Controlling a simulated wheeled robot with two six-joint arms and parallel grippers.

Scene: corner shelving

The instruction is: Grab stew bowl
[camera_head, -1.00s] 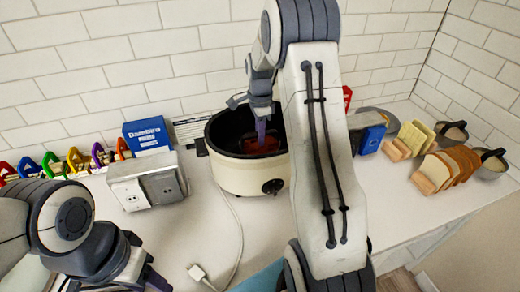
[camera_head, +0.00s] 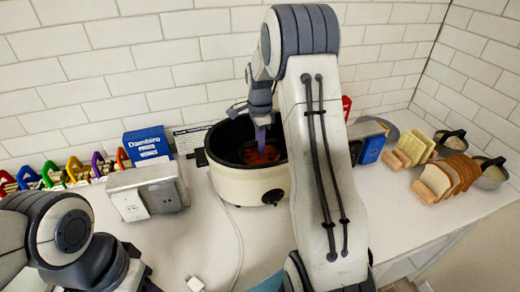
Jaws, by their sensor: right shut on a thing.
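A cream pot (camera_head: 246,187) with a black interior and a dark front knob stands on the counter. Inside it lies something orange-red (camera_head: 262,156), which may be the stew bowl; its outline is partly hidden by the pot rim and my gripper. My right gripper (camera_head: 260,139) points down into the pot, its purple-tinted fingers shut on the orange-red thing. Exactly where the fingers hold it is too small to tell. My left gripper (camera_head: 146,285) is at the bottom left edge, mostly cut off, away from the pot.
A grey-white outlet box (camera_head: 146,191) stands left of the pot, with a blue box (camera_head: 147,145) behind it. Colourful clips line the far left. Bread slices (camera_head: 447,178) in holders and bowls stand at the right.

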